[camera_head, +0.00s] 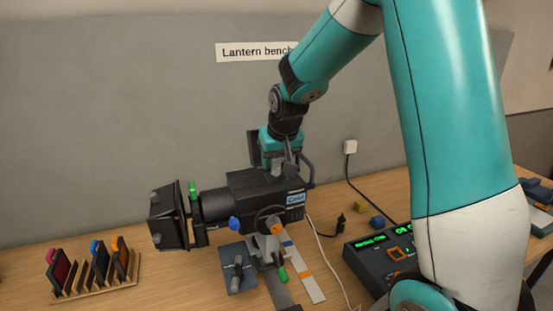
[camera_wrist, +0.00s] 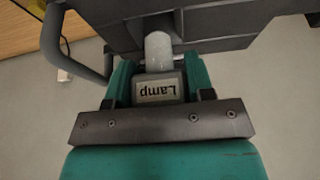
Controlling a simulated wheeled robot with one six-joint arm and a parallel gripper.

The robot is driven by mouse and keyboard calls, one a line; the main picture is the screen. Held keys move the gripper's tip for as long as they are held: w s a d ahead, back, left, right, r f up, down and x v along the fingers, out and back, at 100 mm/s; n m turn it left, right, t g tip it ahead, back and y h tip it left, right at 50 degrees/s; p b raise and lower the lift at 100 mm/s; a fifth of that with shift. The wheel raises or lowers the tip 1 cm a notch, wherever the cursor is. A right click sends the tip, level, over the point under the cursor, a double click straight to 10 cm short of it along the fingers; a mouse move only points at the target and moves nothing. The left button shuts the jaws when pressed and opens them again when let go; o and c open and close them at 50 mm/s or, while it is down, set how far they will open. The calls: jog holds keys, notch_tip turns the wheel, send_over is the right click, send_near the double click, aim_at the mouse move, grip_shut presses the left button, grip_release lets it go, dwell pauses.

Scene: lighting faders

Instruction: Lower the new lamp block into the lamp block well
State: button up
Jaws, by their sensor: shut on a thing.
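In the wrist view my gripper (camera_wrist: 158,88) is shut on the lamp block (camera_wrist: 158,89), a grey block labelled "Lamp" with a pale glassy cylinder at its far end. The cylinder reaches the edge of the dark lantern housing (camera_wrist: 215,22); the well itself is hidden, so I cannot tell how deep the block sits. In the head view my gripper (camera_head: 279,158) points down at the back top of the black lantern (camera_head: 250,187).
A rear handle (camera_head: 307,168) stands close to the right of my gripper. A rack with coloured filter frames (camera_head: 95,272) is at left. A cable (camera_head: 325,237) crosses the bench.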

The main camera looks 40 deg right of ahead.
jog(key=shift+f, duration=0.15)
dwell(0.3)
jog(key=shift+f+b, duration=0.7)
jog(key=shift+f, duration=0.15)
jog(key=shift+f, duration=0.1)
jog(key=shift+f+b, duration=0.3)
jog(key=shift+b, duration=0.05)
jog(key=shift+r, duration=0.1)
jog(key=o, duration=1.1)
jog(key=shift+o, duration=0.5)
jog(key=o, duration=0.4)
jog(key=shift+s+d, duration=0.1)
jog(key=shift+s, duration=0.05)
